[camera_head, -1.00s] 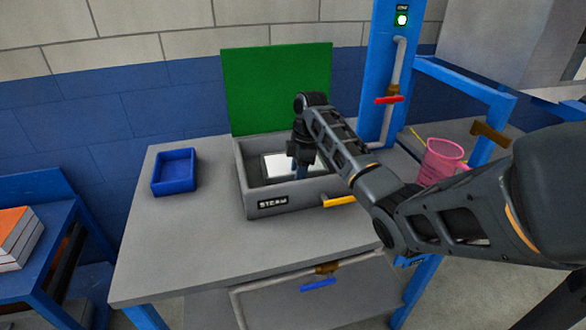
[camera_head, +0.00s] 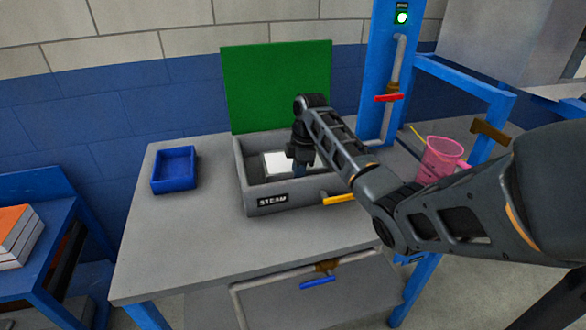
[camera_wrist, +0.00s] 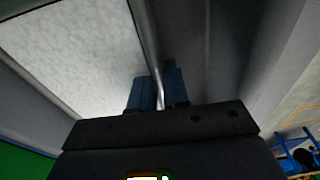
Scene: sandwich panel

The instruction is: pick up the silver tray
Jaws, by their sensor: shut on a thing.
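The silver tray (camera_wrist: 150,45) shows its thin metal rim in the wrist view, with a pale whitish slab inside it. In the head view the white slab (camera_head: 275,163) shows within the grey steam box, and my gripper hides part of it. My gripper (camera_wrist: 160,92) has its two blue fingers shut on the tray's rim, one on each side. In the head view my gripper (camera_head: 299,168) points down inside the box, at the tray's right side. The head view does not show clearly whether the tray touches the box floor.
The grey steam box (camera_head: 285,204) has walls around the tray, and its green lid (camera_head: 277,85) stands open behind. A yellow handle (camera_head: 339,199) juts from its front. A blue bin (camera_head: 174,171) stands left on the table (camera_head: 180,245). A pink mug (camera_head: 441,160) is at right.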

